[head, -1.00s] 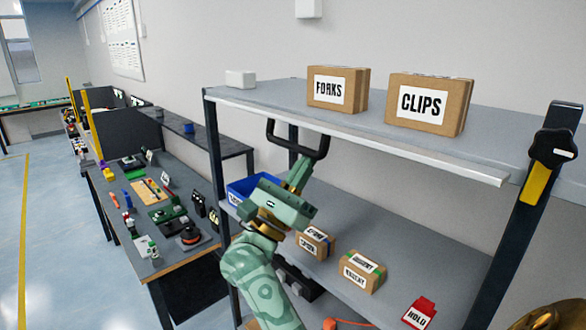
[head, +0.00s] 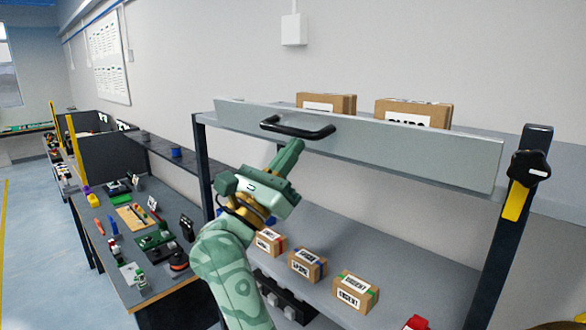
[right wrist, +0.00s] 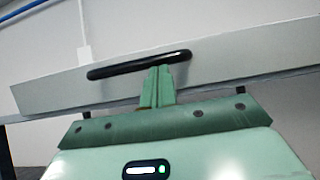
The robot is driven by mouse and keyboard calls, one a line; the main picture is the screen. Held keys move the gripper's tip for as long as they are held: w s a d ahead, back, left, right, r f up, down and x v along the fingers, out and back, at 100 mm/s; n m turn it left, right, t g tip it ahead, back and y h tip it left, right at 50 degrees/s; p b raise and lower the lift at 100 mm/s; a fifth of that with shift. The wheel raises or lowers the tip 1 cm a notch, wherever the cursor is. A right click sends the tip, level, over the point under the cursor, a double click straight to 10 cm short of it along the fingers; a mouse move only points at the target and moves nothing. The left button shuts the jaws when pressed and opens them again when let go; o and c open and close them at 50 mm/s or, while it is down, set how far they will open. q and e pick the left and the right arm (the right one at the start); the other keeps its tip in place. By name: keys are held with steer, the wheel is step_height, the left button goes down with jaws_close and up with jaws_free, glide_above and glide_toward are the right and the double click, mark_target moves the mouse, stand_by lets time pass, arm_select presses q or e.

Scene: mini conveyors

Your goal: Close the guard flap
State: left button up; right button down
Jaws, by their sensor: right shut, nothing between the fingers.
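The guard flap (head: 400,153) is a long pale grey panel along the front of the rack's top shelf. It stands raised, its face toward me, hiding the lower part of the boxes behind; I cannot tell whether it is fully upright. Its black bar handle (head: 298,127) is on the left part of the face. It also shows in the right wrist view (right wrist: 112,70). My right gripper (head: 296,146) is shut and empty, its fingertips just below the handle. In the right wrist view the tips (right wrist: 160,70) overlap the handle's lower edge; contact is unclear. My left gripper is not in view.
Two cardboard boxes (head: 340,103) (head: 415,112) stand behind the flap. A black knob (head: 530,168) with a yellow tab is on the right post. Several small boxes (head: 355,293) lie on the lower shelf (head: 420,270). A cluttered workbench (head: 125,245) stands left.

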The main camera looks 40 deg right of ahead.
mark_target(291, 134)
steer(key=shift+s+a+r, duration=0.1)
steer(key=shift+a+r, duration=0.3)
steer(key=shift+r, duration=0.35)
steer(key=shift+d+r, duration=0.3)
steer(key=shift+r, duration=0.65)
steer(key=shift+d, duration=0.3)
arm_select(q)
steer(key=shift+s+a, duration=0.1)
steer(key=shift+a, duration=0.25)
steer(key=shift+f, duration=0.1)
arm_select(e)
steer(key=shift+f, duration=0.1)
